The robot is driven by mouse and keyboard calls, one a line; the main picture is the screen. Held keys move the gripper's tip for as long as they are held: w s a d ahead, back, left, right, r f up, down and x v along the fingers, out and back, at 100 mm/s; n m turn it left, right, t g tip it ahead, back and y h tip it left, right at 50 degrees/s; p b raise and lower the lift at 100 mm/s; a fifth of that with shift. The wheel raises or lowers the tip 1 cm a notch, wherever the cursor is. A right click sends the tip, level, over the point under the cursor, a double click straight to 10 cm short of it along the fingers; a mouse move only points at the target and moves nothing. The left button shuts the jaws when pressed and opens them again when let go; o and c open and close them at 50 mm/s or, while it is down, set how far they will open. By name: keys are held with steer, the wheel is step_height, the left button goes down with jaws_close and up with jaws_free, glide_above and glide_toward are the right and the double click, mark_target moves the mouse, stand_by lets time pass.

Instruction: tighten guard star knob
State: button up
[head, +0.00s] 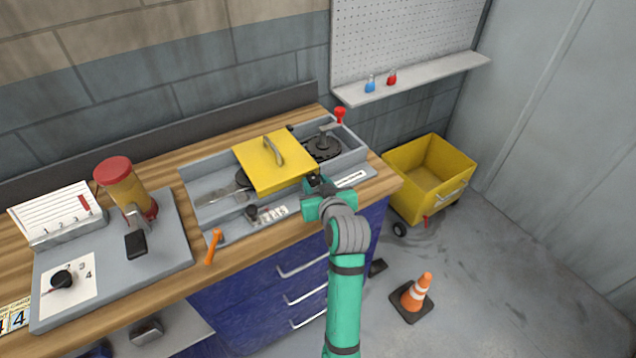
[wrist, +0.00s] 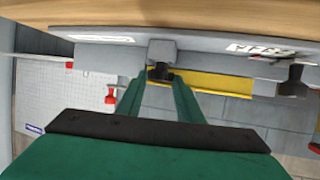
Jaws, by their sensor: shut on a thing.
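The yellow guard (head: 262,172) with a grey handle lies over the middle of the grey runout bed. The dark star knob (wrist: 160,72) sits at a grey block on the bed's front side, by the guard's near right corner. My gripper (head: 316,190) reaches it from the front. In the wrist view, the green fingers of my gripper (wrist: 160,79) are closed on the knob, one on each side. The guard's yellow edge (wrist: 215,83) shows beside it. The knob's lobes are mostly hidden in the head view.
A black selector knob (head: 251,213) and an orange lever (head: 213,246) are on the bed's front left. A red-topped lever (head: 340,117) stands at the far right. A yellow cart (head: 432,176) and a traffic cone (head: 416,292) stand on the floor to the right.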

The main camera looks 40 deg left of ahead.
steer(key=shift+s+f+m, duration=0.1)
steer(key=shift+m, duration=0.2)
steer(key=o, duration=1.1)
steer(key=shift+c, duration=0.2)
steer(key=shift+t, duration=0.3)
steer(key=v, duration=1)
steer(key=shift+s+d+r, duration=0.15)
steer(key=shift+s+r, duration=0.1)
steer(key=shift+r, duration=0.05)
